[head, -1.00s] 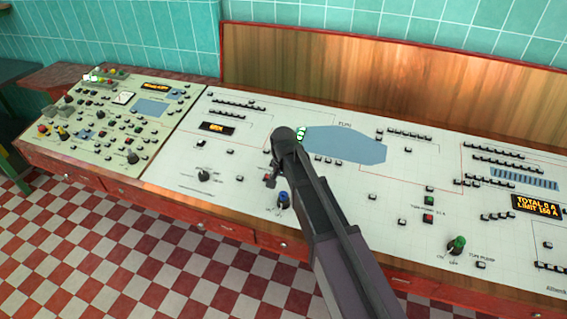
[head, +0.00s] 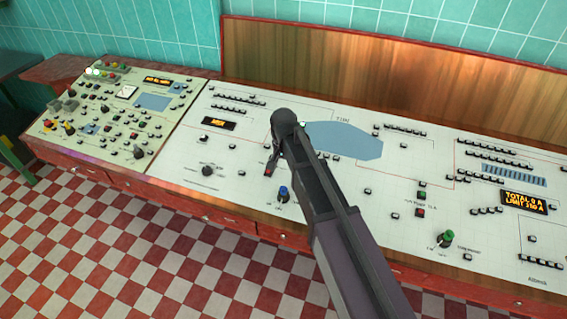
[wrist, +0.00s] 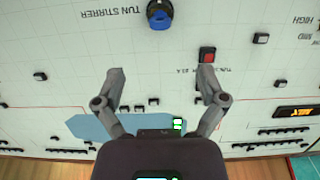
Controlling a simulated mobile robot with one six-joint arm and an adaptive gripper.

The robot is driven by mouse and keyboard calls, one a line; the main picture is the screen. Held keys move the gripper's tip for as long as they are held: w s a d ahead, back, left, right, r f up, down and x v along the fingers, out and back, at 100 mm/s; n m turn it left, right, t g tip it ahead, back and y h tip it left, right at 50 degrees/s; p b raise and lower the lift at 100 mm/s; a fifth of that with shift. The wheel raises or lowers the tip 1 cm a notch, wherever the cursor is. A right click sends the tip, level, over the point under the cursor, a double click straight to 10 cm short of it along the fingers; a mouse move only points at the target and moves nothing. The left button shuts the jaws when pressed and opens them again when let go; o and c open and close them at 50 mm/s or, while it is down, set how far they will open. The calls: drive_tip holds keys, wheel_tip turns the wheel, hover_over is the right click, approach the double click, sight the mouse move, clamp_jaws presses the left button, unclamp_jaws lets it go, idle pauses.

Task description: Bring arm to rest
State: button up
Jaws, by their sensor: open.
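My gripper (wrist: 161,84) is open and empty in the wrist view, its two fingers spread above the white control panel. In the head view my arm reaches over the panel (head: 225,150) and mostly hides the gripper. A blue knob (wrist: 159,15) labelled TUN STIRRER lies beyond the fingertips in the wrist view; it also shows beside my arm in the head view (head: 283,194). A red button (wrist: 207,55) sits just beyond one fingertip; I cannot tell whether they touch. A blue-grey display shape (wrist: 95,129) lies below the fingers, partly hidden.
A smaller control panel (head: 110,120) with many knobs stands at the left. A wooden backboard (head: 400,75) rises behind the main panel. Green knob (head: 446,238) and orange readout (head: 524,202) stand at the right. The checkered floor (head: 130,250) in front is clear.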

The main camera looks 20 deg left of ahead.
drive_tip(key=shift+d, duration=0.1)
idle(0.6)
drive_tip(key=s+d, duration=0.3)
drive_tip(key=d, duration=0.8)
drive_tip(key=s+d, duration=0.3)
drive_tip(key=d, duration=0.9)
drive_tip(key=s+d+n, duration=0.1)
drive_tip(key=s+d, duration=0.2)
drive_tip(key=d, duration=0.9)
drive_tip(key=shift+s, duration=0.4)
